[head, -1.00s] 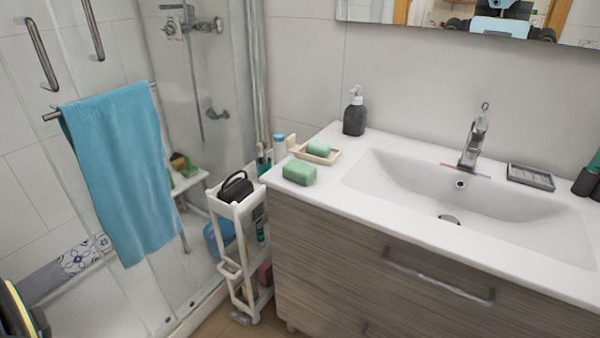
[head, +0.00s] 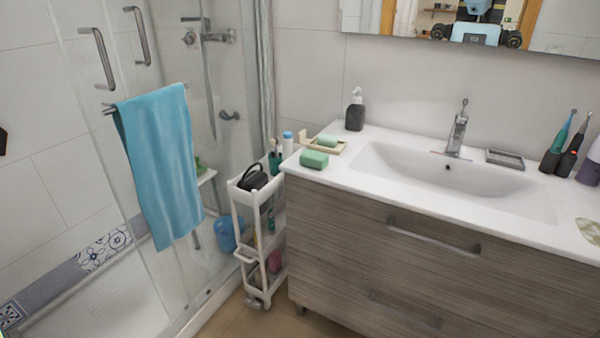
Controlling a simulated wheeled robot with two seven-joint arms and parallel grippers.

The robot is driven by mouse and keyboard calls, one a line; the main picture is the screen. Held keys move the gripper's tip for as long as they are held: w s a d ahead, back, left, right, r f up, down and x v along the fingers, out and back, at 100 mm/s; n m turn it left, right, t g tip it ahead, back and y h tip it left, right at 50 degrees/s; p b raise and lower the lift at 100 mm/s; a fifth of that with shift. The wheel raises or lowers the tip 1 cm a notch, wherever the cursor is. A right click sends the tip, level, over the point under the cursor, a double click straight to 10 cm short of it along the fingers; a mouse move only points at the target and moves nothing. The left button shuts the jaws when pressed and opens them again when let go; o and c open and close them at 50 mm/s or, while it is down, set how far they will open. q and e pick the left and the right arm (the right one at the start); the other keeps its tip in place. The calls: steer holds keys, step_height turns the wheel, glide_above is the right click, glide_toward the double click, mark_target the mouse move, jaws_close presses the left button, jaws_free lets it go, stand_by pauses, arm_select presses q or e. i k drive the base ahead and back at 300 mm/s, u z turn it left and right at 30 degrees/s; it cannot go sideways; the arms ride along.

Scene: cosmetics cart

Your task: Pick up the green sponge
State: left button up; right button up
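A green sponge (head: 314,159) lies on the left front corner of the white sink counter (head: 340,176). Just behind it, a smaller green bar (head: 327,141) sits in a beige tray (head: 342,149). Neither of my grippers shows in the head view, so how they stand cannot be seen. Nothing touches the sponge.
A narrow white cart (head: 244,199) with a black-handled item on top stands left of the wooden vanity (head: 350,231). A dark soap dispenser (head: 355,113), faucet (head: 457,131) and electric toothbrushes (head: 556,148) stand on the counter. A blue towel (head: 160,165) hangs on the glass shower door.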

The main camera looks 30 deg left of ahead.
mark_target(312, 159)
steer(key=u, duration=0.7)
steer(key=i, duration=1)
steer(key=z, duration=0.55)
